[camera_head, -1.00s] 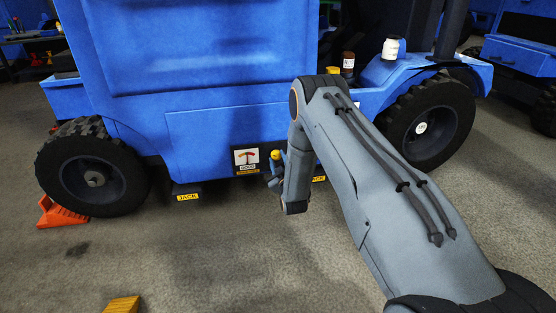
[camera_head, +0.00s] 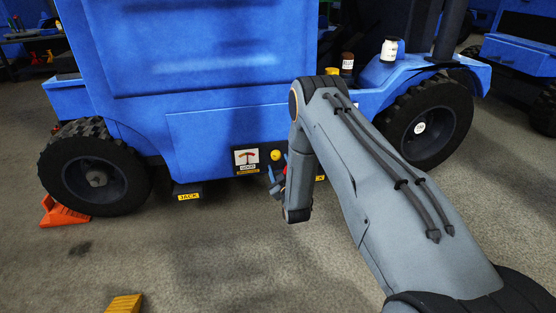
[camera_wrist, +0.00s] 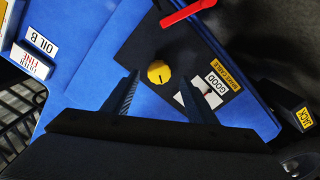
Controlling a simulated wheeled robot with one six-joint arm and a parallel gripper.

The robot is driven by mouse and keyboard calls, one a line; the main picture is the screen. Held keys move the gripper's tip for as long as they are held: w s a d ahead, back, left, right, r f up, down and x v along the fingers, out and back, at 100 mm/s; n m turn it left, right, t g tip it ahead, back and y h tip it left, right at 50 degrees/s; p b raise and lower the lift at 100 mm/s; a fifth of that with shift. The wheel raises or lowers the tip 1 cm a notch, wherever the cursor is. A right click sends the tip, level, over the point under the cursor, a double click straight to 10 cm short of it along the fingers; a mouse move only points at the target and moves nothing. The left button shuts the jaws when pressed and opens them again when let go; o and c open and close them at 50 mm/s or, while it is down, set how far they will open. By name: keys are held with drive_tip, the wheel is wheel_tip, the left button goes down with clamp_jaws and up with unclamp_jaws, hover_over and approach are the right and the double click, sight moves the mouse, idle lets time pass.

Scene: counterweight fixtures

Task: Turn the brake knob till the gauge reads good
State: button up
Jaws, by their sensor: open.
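The yellow brake knob (camera_head: 276,155) sits low on the blue machine's front, just right of the gauge (camera_head: 247,157). In the wrist view the round knob (camera_wrist: 158,72) has a dark mark on its face. The gauge (camera_wrist: 198,88) there shows a white face with a small red needle and a GOOD label; I cannot tell exactly where the needle points. My gripper (camera_wrist: 158,82) is open, with one finger to each side of the knob in the picture. I cannot tell whether they touch it. In the head view my gripper (camera_head: 279,175) appears just below the knob.
A red bar (camera_wrist: 188,12) crosses the dark panel near the knob. A JACK block (camera_head: 188,192) is at the machine's foot, with an orange wedge (camera_head: 64,213) by the left wheel (camera_head: 95,178). Bottles (camera_head: 389,50) stand on the machine. The floor in front is mostly clear.

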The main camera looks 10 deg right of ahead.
drive_tip(key=shift+s+p, duration=0.6)
drive_tip(key=shift+s, duration=1.4)
